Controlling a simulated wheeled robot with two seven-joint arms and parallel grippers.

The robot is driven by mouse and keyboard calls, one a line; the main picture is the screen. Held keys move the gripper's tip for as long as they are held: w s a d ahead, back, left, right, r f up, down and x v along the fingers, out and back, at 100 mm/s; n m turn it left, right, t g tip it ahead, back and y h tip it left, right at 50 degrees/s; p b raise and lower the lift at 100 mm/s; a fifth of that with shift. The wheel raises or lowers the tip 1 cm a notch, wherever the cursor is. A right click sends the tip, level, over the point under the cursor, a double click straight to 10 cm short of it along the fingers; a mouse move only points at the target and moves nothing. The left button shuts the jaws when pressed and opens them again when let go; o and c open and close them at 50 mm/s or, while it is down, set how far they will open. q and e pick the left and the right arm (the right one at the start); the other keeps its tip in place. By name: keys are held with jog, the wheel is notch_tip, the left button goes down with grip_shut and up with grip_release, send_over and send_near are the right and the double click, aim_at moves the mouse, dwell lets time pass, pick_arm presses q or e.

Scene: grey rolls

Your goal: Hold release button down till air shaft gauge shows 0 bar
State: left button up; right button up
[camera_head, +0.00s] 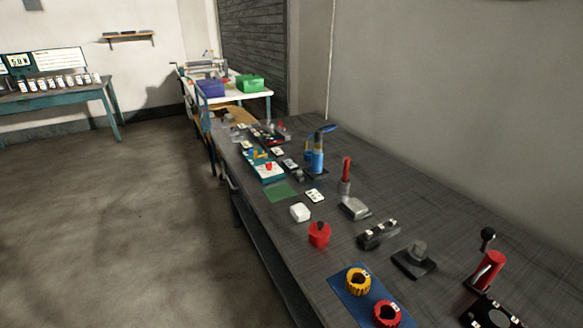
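Neither of my grippers shows in the head view. I cannot make out a gauge face or its reading at this size. I cannot tell which item carries the release button. A red rounded piece with a dark top (319,235) stands on the long dark workbench (385,185). A dark unit with several knobs (379,234) and a grey knob on a black base (414,259) lie nearby.
A blue mat (345,288) holds a yellow ring (358,281) and a red ring (387,313). Purple (211,88) and green bins (250,84) stand behind. Open floor (120,220) lies left.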

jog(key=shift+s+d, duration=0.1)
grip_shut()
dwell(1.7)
